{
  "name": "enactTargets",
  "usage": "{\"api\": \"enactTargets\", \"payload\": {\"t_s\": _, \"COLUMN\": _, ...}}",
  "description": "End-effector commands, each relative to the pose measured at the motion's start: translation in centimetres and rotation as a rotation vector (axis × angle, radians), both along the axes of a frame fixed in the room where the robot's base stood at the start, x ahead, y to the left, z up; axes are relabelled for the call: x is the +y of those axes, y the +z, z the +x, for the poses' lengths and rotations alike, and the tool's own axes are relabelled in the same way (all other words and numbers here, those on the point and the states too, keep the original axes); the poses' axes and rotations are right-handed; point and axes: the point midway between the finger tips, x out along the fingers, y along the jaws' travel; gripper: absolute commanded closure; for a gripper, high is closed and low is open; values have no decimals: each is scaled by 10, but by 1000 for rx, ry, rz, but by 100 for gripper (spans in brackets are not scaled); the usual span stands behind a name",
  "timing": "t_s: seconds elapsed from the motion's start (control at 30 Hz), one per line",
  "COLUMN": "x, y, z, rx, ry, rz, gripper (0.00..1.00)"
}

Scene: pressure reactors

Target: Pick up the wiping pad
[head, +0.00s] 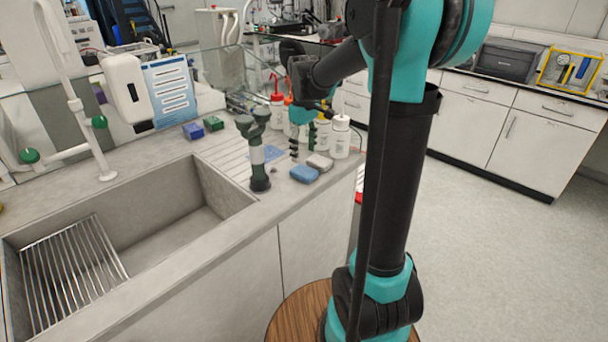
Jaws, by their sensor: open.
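Two small block-shaped pads lie side by side on the counter right of the sink. One is a blue pad (304,174) nearer the counter's front edge, the other a grey-beige pad (320,162) just behind it. I cannot tell from the picture which is the wiping pad. My gripper (303,146) points down above and just behind the pads, apart from them as far as I can see. It is open and small in this view, with bottles behind it.
A dark green stand (259,160) is left of the pads, beside the sink (130,215). Several wash bottles stand close behind my gripper, including a white bottle (340,138) at right. Blue (193,131) and green (213,123) blocks lie farther back.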

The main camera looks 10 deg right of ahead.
Motion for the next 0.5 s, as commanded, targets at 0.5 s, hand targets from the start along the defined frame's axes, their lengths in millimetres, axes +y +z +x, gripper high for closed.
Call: {"api": "enactTargets", "payload": {"t_s": 0.5, "x": -1, "y": -54, "z": 3, "rx": 0, "ry": -1, "rz": 0, "gripper": 38}}
